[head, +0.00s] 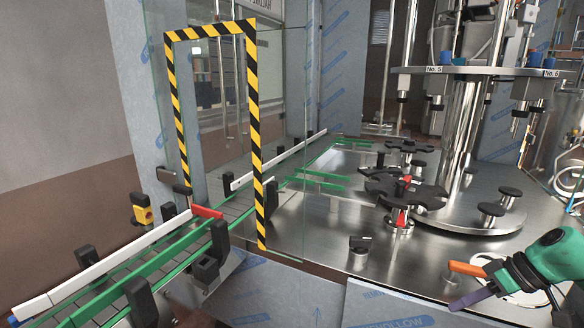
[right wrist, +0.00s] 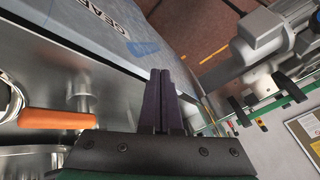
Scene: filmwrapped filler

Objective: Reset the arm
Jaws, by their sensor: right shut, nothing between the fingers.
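My right arm (head: 556,254) comes in at the lower right of the head view, with a green casing. Its right gripper (head: 458,304) points left, with dark purple fingers low over the front edge of the steel machine deck (head: 330,240). In the right wrist view the two fingers of the right gripper (right wrist: 164,76) lie side by side, shut and empty. My left gripper is in neither view.
An orange handle (head: 478,269) stands close above the right gripper; it also shows in the right wrist view (right wrist: 56,119). A conveyor (head: 145,262) with green rails runs through a striped yellow-black frame (head: 252,110). Black star wheels (head: 405,190) and a steel column (head: 462,130) stand behind.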

